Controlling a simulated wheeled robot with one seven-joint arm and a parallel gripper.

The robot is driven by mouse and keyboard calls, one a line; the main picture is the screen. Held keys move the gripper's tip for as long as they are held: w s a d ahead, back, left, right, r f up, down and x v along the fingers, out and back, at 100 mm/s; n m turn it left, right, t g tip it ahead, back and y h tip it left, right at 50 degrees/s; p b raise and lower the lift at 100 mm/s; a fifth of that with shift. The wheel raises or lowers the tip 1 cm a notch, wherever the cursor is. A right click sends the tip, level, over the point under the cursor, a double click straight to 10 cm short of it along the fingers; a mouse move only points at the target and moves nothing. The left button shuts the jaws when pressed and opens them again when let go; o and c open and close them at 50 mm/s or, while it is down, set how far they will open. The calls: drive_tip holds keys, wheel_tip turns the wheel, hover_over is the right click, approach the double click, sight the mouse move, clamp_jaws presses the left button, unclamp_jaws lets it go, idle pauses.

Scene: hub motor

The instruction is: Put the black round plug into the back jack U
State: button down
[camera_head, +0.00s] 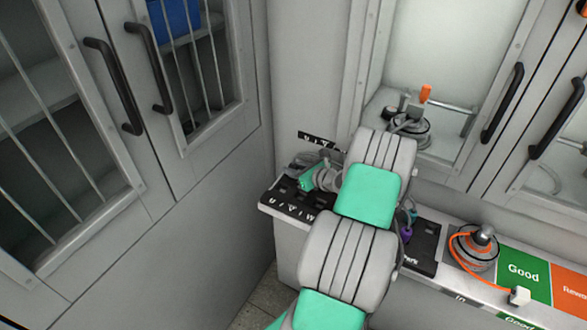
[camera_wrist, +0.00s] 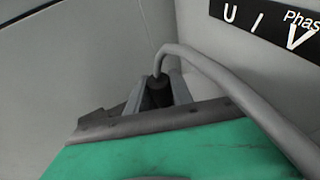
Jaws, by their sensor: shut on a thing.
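In the wrist view my gripper (camera_wrist: 158,86) is shut on the black round plug (camera_wrist: 157,91), which sits between the two grey fingers. A thick grey cable leaves the plug and bends away to the right. The plug's tip is hidden by the fingers. In the head view my gripper is at the back left of the black jack panel (camera_head: 273,201), partly hidden by my arm. A back label strip with white letters shows in the head view (camera_head: 315,139) and, reading U / V, in the wrist view (camera_wrist: 265,27). The back jack U cannot be made out.
Grey cabinet doors with bars and black handles (camera_head: 112,85) stand at the left. Glass-fronted cabinets stand behind. A hub motor with an orange cable (camera_head: 475,245) sits at the right, beside the green Good area (camera_head: 523,271).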

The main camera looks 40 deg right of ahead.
drive_tip(key=c, duration=1.1)
unclamp_jaws()
drive_tip(key=shift+f, duration=0.1)
